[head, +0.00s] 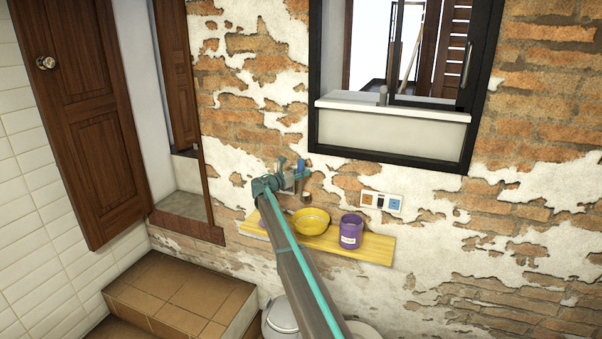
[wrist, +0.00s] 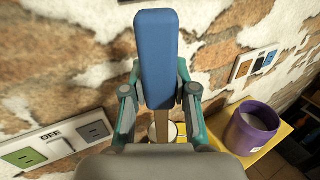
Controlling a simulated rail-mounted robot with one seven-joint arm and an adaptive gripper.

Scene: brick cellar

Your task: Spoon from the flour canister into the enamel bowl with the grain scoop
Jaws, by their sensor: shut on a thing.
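My gripper (head: 291,178) is shut on the blue handle of the grain scoop (wrist: 157,60), which stands between the two fingers in the wrist view. Its blue end also shows in the head view (head: 301,166). The scoop's lower part is mostly hidden by my gripper in the wrist view. The yellow enamel bowl (head: 312,221) sits on the shelf below my gripper, partly behind my arm. The purple flour canister (head: 350,232) stands right of the bowl. In the wrist view the canister (wrist: 254,126) is open at the top, with pale contents inside.
The narrow yellow wooden shelf (head: 378,249) runs along the brick wall. Something purple at its left end is mostly hidden by my arm. A socket panel (head: 381,201) is on the wall above the canister. A window ledge (head: 392,108) juts out higher up.

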